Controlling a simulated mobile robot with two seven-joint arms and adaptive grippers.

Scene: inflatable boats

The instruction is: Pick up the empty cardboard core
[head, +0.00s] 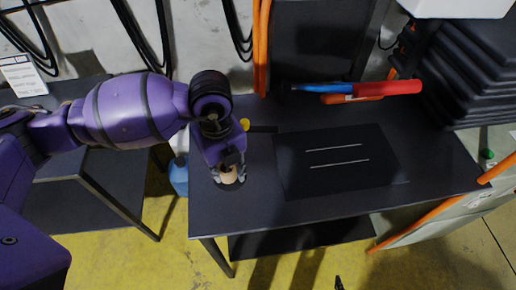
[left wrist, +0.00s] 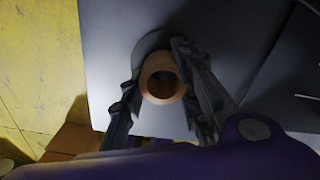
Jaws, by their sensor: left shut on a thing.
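The cardboard core (left wrist: 149,88) is a short tan-brown tube, seen end-on in the left wrist view with its dark hollow opening. It also shows small and pale in the head view (head: 229,175), at the left end of the dark table (head: 222,214). My left gripper (left wrist: 156,92) is shut on the core, with one finger on each side of it. In the head view my left gripper (head: 230,172) points down over the table and partly hides the core. I cannot tell whether the core touches the tabletop. My right gripper is not in view.
A black mat (head: 300,178) with two thin light rods lies mid-table. Red, blue and orange tools (head: 370,88) lie at the back. Stacked black cases (head: 470,75) stand at the right. A blue container (head: 178,178) is on the floor left of the table.

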